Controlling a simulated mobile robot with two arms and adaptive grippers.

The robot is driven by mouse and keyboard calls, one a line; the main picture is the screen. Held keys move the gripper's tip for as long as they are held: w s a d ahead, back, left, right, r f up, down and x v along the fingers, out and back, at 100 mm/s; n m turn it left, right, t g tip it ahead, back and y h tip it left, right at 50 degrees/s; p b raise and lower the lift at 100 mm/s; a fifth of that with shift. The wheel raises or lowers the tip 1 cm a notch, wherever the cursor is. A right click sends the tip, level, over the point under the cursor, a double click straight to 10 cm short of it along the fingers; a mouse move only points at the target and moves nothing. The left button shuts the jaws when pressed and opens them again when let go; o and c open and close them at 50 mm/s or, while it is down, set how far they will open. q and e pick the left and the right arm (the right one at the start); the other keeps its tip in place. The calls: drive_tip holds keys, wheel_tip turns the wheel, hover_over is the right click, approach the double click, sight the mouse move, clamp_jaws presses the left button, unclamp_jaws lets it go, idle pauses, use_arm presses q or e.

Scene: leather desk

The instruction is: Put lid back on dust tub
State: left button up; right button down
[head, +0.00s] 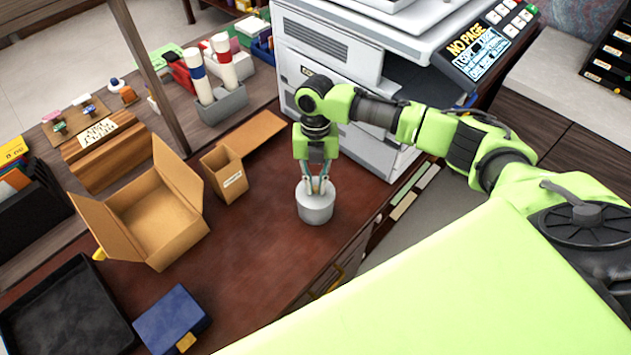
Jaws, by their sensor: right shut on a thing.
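The dust tub (315,212) is a small light grey cylinder standing upright on the red-brown leather desk, near the desk's right edge. My right gripper (317,190) points down from above, directly over the tub. Its fingers are shut at the top of the tub, on what appears to be the lid. The lid is small and partly hidden by the fingers. It is much the same grey as the tub, so I cannot tell whether it is seated or slightly raised. My left gripper is out of view.
An open cardboard box (172,222) and a small labelled carton (229,178) stand to the left. A black tray (62,312) and blue box (172,318) lie at the front left. A large printer (335,70) stands behind. The leather around the tub is clear.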

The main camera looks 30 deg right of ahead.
idle(0.8)
idle(0.4)
drive_tip(key=c, duration=2)
unclamp_jaws()
drive_tip(key=shift+o, duration=0.2)
drive_tip(key=o, duration=0.5)
drive_tip(key=shift+p, duration=0.3)
drive_tip(key=shift+r+p, duration=3.3)
drive_tip(key=shift+r, duration=0.2)
